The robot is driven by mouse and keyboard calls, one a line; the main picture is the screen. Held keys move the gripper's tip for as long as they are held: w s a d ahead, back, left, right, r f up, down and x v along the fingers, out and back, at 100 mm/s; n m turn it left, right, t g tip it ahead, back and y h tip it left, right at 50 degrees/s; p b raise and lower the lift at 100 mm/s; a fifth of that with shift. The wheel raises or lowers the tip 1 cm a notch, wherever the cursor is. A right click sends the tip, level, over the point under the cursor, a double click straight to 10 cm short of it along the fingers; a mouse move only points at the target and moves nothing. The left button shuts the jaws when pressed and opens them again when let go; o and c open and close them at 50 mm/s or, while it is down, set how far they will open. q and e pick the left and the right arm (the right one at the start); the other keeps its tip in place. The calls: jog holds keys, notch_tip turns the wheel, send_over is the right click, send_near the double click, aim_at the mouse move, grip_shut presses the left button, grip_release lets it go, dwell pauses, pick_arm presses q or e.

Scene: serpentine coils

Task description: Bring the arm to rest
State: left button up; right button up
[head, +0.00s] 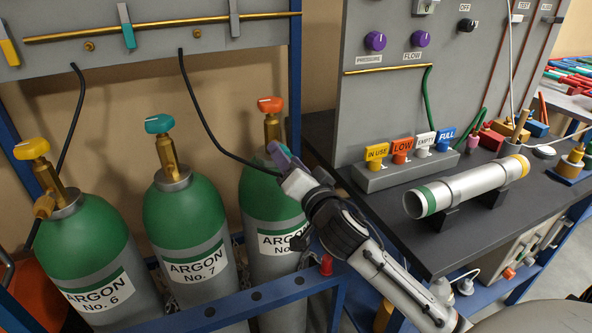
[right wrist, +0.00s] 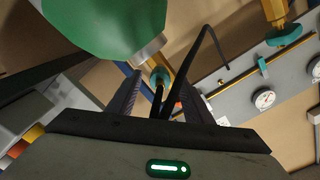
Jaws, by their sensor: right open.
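My right arm comes in from the lower right in the head view. Its gripper (head: 281,158) is beside the valve of the rightmost argon cylinder (head: 264,208), just below its orange knob (head: 270,105). In the right wrist view the gripper (right wrist: 158,92) is open, with a finger at each side. A brass fitting with a teal part (right wrist: 159,76) and a black hose show between or beyond the fingers; I cannot tell whether they touch. My left gripper is not in view.
Argon cylinders No. 6 (head: 90,262) and No. 7 (head: 186,225) stand left in a blue rack (head: 235,300). Black hoses hang from the wall panel (head: 150,50). On the right, a dark bench (head: 480,220) holds a grey tube (head: 468,186) and coloured tags (head: 402,150).

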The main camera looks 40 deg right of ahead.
jog(key=v, duration=0.6)
jog(key=s+a+f+n+g+y, duration=0.2)
jog(key=s+a+f+n, duration=0.15)
jog(key=f, duration=0.55)
jog(key=s+a+f+n+g+y, duration=0.2)
jog(key=s+a+f+n, duration=0.15)
jog(key=f, duration=0.55)
jog(key=s+a+f+n+g+y, duration=0.1)
jog(key=s+a+f+n+g, duration=0.1)
jog(key=s+a+f, duration=0.3)
jog(key=s+a+f+n+g+y+p, duration=0.1)
jog(key=s+a+f+n, duration=0.4)
jog(key=s+f, duration=0.5)
jog(key=shift+a+f+g+y, duration=0.35)
jog(key=shift+a+g+y, duration=0.15)
jog(key=shift+a+g, duration=0.35)
jog(key=shift+d, duration=0.1)
